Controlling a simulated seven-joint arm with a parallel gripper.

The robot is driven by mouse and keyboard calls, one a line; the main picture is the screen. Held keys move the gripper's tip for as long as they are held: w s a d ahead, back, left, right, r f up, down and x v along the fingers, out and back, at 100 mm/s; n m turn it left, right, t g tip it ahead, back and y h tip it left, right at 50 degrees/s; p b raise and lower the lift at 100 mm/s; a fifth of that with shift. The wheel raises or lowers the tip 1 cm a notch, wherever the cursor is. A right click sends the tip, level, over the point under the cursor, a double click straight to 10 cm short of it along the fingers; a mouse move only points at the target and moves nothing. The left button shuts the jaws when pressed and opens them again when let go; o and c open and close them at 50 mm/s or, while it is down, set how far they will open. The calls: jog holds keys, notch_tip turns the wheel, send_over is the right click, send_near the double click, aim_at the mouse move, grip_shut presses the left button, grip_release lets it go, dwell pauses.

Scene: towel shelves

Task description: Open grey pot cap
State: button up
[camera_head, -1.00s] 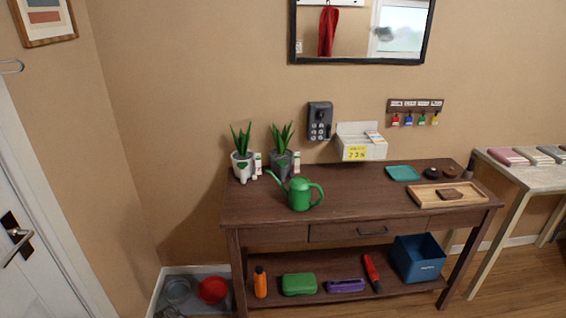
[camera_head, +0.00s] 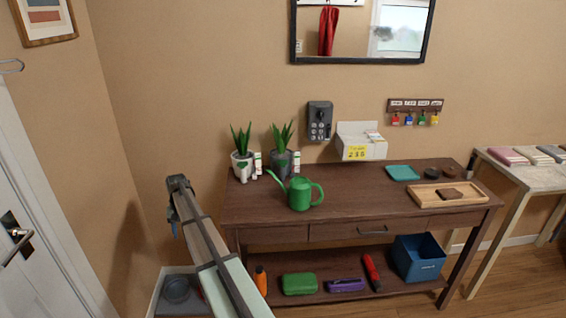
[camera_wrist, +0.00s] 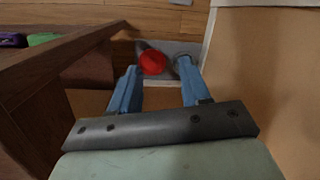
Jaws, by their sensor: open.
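A grey plant pot (camera_head: 283,162) with a spiky green plant stands upright at the back left of the brown table, against the wall. A small white bottle-like item (camera_head: 296,162) stands at its right side. No separate cap can be made out on the pot. My gripper (camera_head: 174,222) hangs left of the table, apart from the pot, with its blue fingers pointing down. In the wrist view my gripper (camera_wrist: 160,68) shows its two blue fingers spread, with nothing held between them. The plant pots are not in the wrist view.
A white plant pot (camera_head: 242,167) stands left of the grey one. A green watering can (camera_head: 300,194) stands in front. The table's left edge (camera_head: 224,205) is close to my gripper.

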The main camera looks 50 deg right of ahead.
jog(key=d+r+m, duration=0.1)
jog(key=d+r, duration=0.4)
jog(key=d, duration=0.3)
jog(key=d+r, duration=0.4)
jog(key=d, duration=0.4)
notch_tip(320, 180, up, 20)
jog(key=m+h, duration=0.1)
jog(key=m, duration=0.1)
send_over(283, 166)
jog(key=shift+t, duration=0.4)
notch_tip(283, 166, down, 12)
jog(key=shift+f, duration=0.15)
grip_shut()
